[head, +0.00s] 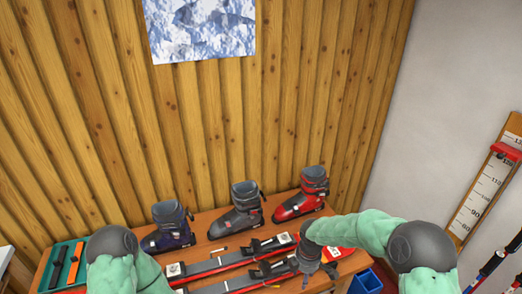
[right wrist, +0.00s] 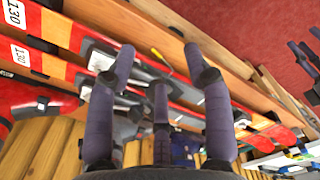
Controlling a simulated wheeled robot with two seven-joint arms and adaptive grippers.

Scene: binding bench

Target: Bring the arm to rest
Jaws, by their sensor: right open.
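My right gripper (head: 308,262) is over the right part of the wooden bench (head: 212,250), close to the skis. In the right wrist view its fingers (right wrist: 157,62) are spread apart with nothing between them. My left arm comes in at the lower left of the head view, and its gripper is hidden there. At the right edge of the right wrist view, dark fingers (right wrist: 304,60) show that look like my left gripper. They are cut off by the edge, so their opening is unclear.
Two red-and-black skis (head: 215,267) lie across the bench. Behind them stand a blue boot (head: 168,228), a grey boot (head: 240,212) and a red boot (head: 306,198). A teal tray (head: 46,274) sits at left. A blue bin (head: 367,281) is at the lower right.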

